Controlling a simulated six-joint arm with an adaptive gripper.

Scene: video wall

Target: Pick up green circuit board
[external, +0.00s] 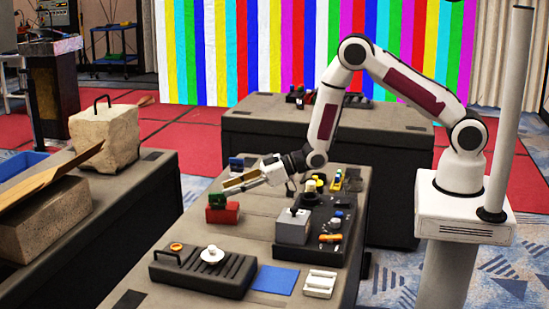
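A small dark green piece (217,200), which looks like the green circuit board, stands in or on a red block (222,214) on the central table. Its details are too small to make out. My gripper (230,187) reaches in from the right, with its fingers pointing left. In the picture its fingertips are just above and to the right of the green piece; I cannot tell whether they touch it. The spread of the fingers is too small to judge, and I see nothing clearly held between them.
A black ribbed tray (203,272), a blue sheet (276,280) and a white part (320,284) lie in front. A dark tray with a grey box (293,227) stands to the right. A stone block (104,137) is on the left table. The tabletop around the red block is mostly clear.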

